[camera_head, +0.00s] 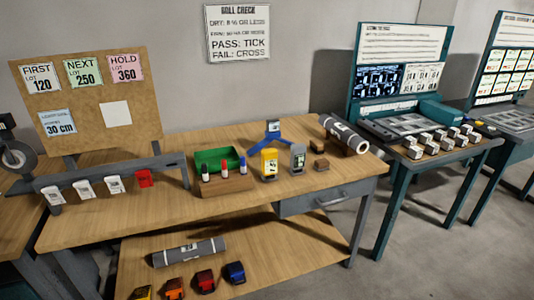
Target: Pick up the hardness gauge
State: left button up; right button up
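No label that I can read says hardness gauge. Two upright handheld devices stand side by side on the wooden table (150,205): a yellow one (269,162) with a pale label or screen, and a grey one (298,158) with a dark face. Which of them is the hardness gauge I cannot tell. A blue three-armed object (271,133) sits just behind them. Neither of my grippers is in view.
A green bin (218,160) and a wooden block (228,188) with markers stand left of the devices. A grey roll (344,134) lies at the right end; another (188,252) lies on the lower shelf. The front tabletop is clear.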

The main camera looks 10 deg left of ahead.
aim_at(298, 155)
jog(key=i+l+u, duration=0.25)
jog(key=u, duration=0.2)
jog(key=i+l+u, duration=0.15)
jog(key=l+u, duration=0.25)
jog(key=i+l+u, duration=0.1)
jog(key=l+u, duration=0.15)
jog(key=l, duration=0.15)
jog(key=i+l+u, duration=0.2)
jog(key=l, duration=0.2)
jog(key=k, duration=0.1)
